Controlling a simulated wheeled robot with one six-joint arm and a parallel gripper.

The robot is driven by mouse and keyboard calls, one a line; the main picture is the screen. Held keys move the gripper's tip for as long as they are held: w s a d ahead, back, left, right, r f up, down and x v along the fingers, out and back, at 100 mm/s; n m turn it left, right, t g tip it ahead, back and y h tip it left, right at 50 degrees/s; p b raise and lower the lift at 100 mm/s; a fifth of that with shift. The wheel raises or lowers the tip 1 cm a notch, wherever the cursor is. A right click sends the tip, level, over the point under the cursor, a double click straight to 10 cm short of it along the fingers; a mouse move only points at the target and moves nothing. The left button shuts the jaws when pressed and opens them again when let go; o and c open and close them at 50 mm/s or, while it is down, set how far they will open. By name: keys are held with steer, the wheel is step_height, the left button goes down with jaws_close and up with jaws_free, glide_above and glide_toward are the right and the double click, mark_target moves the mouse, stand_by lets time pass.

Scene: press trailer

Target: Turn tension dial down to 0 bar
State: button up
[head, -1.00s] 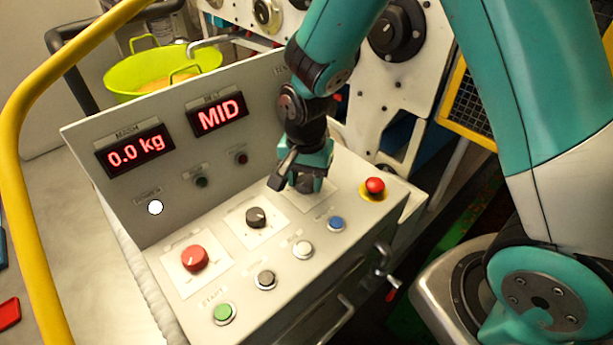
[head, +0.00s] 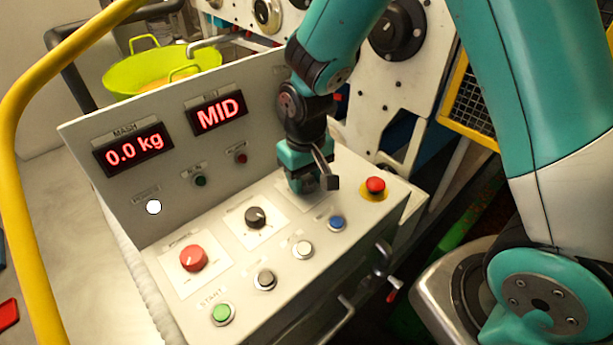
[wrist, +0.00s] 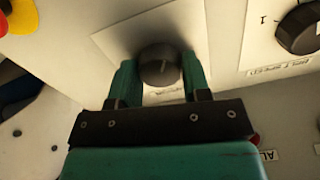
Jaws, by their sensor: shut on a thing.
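My gripper (head: 304,181) points down over the right end of the control panel's sloped top. In the wrist view, its two green fingers (wrist: 160,80) stand on either side of a dark round dial (wrist: 160,65) and are shut on it. The dial sits on a pale square plate (wrist: 112,38); its label is too blurred to read, and a faint pointer mark shows on its face. In the head view the gripper hides this dial. I cannot read its setting.
A red emergency button (head: 375,186) sits close right of the gripper, and a blue button (head: 337,223) in front. A black knob (head: 255,217) and a red knob (head: 193,258) lie to the left. Displays read 0.0 kg (head: 134,149) and MID (head: 217,114).

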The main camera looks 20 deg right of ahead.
steer(key=n, duration=0.4)
steer(key=shift+w+n, duration=0.1)
steer(key=shift+n, duration=0.2)
steer(key=n, duration=0.3)
steer(key=shift+r+n, duration=0.1)
steer(key=shift+n, duration=0.2)
steer(key=n, duration=0.3)
steer(key=shift+n, duration=0.3)
steer(key=shift+n+b, duration=0.3)
steer(key=shift+n, duration=1.5)
steer(key=o, duration=0.9)
